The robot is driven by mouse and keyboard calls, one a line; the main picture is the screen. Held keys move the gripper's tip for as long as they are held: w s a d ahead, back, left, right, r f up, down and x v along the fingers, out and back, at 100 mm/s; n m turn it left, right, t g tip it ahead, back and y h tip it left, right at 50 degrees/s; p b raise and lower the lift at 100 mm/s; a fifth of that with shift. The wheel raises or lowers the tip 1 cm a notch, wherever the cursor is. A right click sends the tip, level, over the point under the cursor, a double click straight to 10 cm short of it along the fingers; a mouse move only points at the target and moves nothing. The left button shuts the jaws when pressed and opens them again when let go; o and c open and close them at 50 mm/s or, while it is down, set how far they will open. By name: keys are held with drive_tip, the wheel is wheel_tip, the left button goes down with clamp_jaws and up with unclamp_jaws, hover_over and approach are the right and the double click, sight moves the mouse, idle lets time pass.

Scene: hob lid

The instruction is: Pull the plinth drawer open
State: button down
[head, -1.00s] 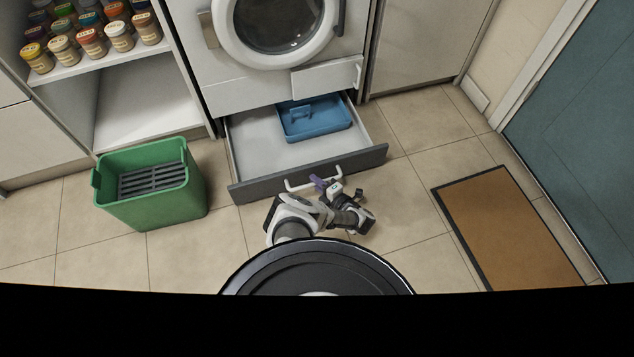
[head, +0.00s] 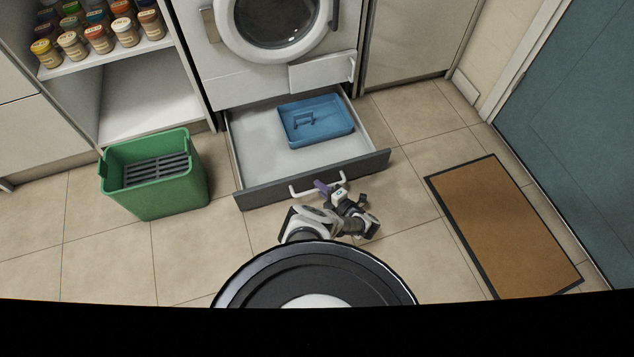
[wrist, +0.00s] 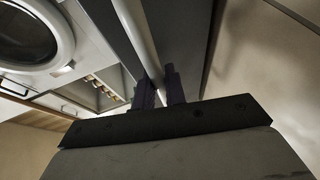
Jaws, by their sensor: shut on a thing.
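The plinth drawer (head: 255,150) under the washing machine stands pulled out, with a grey front (head: 262,196) and a light inside. A white bar handle (head: 298,192) runs along the front. My gripper (head: 329,189) is at the right part of the handle and shut on it. In the wrist view, the two dark fingers (wrist: 160,92) stand on either side of the pale handle bar (wrist: 136,30), close to the drawer front. The exact contact is partly hidden by the fingers. A blue tray (head: 318,133) lies in the drawer towards its back right.
A green bin (head: 165,197) with a dark grille stands on the tiles left of the drawer. A brown mat (head: 505,225) lies to the right, near the teal door (head: 570,125). Jars (head: 98,38) fill a shelf at upper left. Tiles between drawer and mat are clear.

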drive_tip(key=shift+s+d+p, duration=0.25)
drive_tip(key=shift+s+p, duration=0.05)
drive_tip(key=shift+s, duration=0.35)
drive_tip(key=shift+s+d+p, duration=0.2)
drive_tip(key=shift+s+p, duration=0.05)
drive_tip(key=shift+s, duration=0.4)
drive_tip(key=c, duration=1.5)
unclamp_jaws()
drive_tip(key=shift+o, duration=0.2)
drive_tip(key=o, duration=1.1)
drive_tip(key=r+p, duration=0.4)
drive_tip(key=r, duration=0.1)
drive_tip(key=r+p, duration=0.4)
drive_tip(key=r, duration=0.1)
drive_tip(key=shift+w+a+r+p, duration=0.15)
drive_tip(key=shift+w+r+p, duration=0.1)
drive_tip(key=shift+p, duration=0.15)
drive_tip(key=shift+c, duration=0.2)
drive_tip(key=r+p, duration=0.1)
drive_tip(key=r, duration=0.2)
drive_tip(key=r+p, duration=0.2)
drive_tip(key=r, duration=0.2)
drive_tip(key=shift+s+d+r, duration=0.1)
drive_tip(key=shift+d, duration=0.1)
drive_tip(key=c, duration=1.1)
drive_tip(key=shift+o, duration=0.2)
drive_tip(key=shift+s+r+p, duration=0.1)
drive_tip(key=shift+r+p, duration=0.75)
drive_tip(key=shift+r, duration=0.35)
